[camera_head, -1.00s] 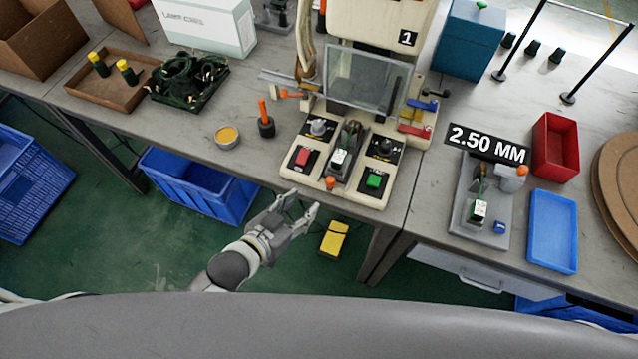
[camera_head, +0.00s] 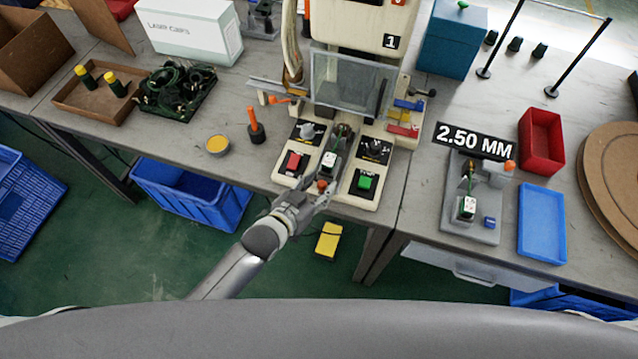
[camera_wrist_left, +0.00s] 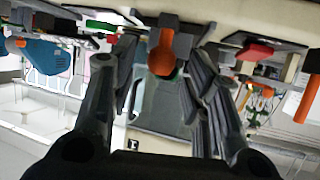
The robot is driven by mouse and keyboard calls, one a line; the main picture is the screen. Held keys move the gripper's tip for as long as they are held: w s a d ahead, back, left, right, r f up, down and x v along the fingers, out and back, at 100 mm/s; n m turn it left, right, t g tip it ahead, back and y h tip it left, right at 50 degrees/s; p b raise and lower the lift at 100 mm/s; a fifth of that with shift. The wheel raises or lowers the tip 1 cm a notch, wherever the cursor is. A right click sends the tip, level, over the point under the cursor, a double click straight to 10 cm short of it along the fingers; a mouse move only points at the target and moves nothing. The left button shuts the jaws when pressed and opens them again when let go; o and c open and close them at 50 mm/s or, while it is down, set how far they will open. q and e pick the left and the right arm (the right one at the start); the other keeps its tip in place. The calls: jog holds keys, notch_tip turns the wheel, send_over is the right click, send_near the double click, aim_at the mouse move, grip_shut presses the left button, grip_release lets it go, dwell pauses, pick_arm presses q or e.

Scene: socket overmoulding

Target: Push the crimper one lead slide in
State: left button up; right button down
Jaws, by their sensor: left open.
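Crimper one (camera_head: 352,80) is the cream machine with the "1" label. Its lead slide (camera_head: 338,148) lies in the middle of the base, between the red and green button panels. A small white socket (camera_head: 328,160) sits on the slide. The slide has an orange knob (camera_head: 322,185) at its front end. My left gripper (camera_head: 316,190) is open at the front of the base, with its fingers around the knob. In the left wrist view the knob (camera_wrist_left: 162,52) shows between the spread fingers; contact cannot be told. My right gripper is not in view.
A red button (camera_head: 293,161) and a green button (camera_head: 365,182) flank the slide. An orange-handled tool (camera_head: 255,128) and a yellow tin (camera_head: 217,145) stand to the left. The 2.50 MM fixture (camera_head: 472,205) stands to the right. A yellow pedal (camera_head: 329,240) lies on the floor.

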pick_arm(q)
jog(key=shift+w+d+f, duration=0.1)
jog(key=shift+w+d, duration=0.1)
jog(key=shift+w, duration=0.05)
grip_shut()
dwell(0.3)
